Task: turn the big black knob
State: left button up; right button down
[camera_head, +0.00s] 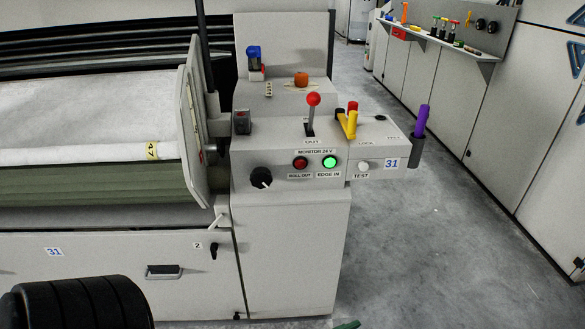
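The big black knob (261,177) is on the front face of the grey control box (300,150), near its left end. It is round, with a white mark towards its lower right. Nothing covers it. To its right are a dark red button (300,163) labelled "ROLL OUT", a lit green button (330,162) labelled "EDGE IN" and a white knob (364,167) labelled "TEST".
A red-ball lever (314,100), a yellow handle (347,124) and a purple-handled tool (421,121) stand up around the box top. A machine with a white roll (90,115) is at left. A black ribbed shape (80,303) fills the lower left corner. Floor (430,250) is clear at right.

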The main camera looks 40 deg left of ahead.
aim_at(261, 177)
jog(key=i+l+u, duration=0.2)
jog(key=i+u, duration=0.15)
jog(key=i+l+u, duration=0.35)
jog(key=u, duration=0.45)
jog(key=j, duration=0.1)
